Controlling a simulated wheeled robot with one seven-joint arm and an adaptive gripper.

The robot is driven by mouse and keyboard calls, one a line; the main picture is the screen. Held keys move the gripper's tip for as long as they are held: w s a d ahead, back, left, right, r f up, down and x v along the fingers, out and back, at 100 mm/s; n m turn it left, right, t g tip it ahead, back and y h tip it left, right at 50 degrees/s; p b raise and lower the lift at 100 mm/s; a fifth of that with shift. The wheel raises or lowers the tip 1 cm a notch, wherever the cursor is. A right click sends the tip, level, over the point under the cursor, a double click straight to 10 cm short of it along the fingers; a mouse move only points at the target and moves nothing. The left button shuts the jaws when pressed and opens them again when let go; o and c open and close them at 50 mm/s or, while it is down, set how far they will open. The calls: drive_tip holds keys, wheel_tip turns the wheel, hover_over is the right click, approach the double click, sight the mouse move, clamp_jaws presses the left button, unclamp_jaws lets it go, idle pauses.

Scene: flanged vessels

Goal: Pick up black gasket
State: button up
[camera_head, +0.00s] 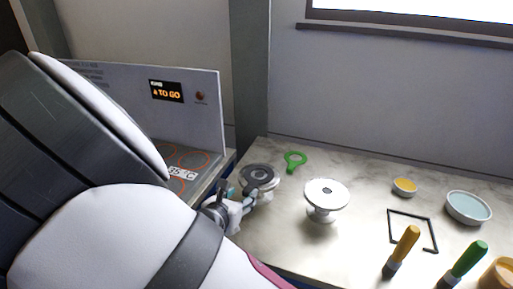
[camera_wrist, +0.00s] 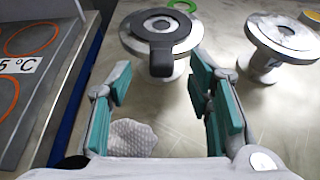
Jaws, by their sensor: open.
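The black gasket (camera_head: 258,177), a flat dark ring with a handle tab, lies on top of a white flanged vessel. In the wrist view the gasket (camera_wrist: 160,60) has its tab pointing toward me, overhanging the rim of the vessel (camera_wrist: 128,42). My gripper (camera_wrist: 160,80) is open and empty, its teal-padded fingers to the left and right just short of the tab. In the head view my gripper (camera_head: 240,200) is close beside the gasket at its lower left, and my arm covers part of that area.
A green gasket (camera_head: 294,161) lies behind. A second white flanged vessel (camera_head: 325,193) stands right. Farther right are a yellow-filled bowl (camera_head: 404,187), a larger bowl (camera_head: 467,208), a black bent frame (camera_head: 412,217) and two brushes (camera_head: 402,252). A hot plate (camera_head: 185,165) borders the left.

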sight(248, 188)
drive_tip(key=x, duration=0.3)
drive_tip(key=shift+w+d+r, duration=0.15)
drive_tip(key=shift+w+d, duration=0.1)
drive_tip(key=shift+w, duration=0.1)
drive_tip(key=shift+w+d+f, duration=0.2)
drive_tip(key=shift+w+f, duration=0.05)
drive_tip(key=shift+w, duration=0.35)
drive_tip(key=shift+c, duration=0.6)
clamp_jaws()
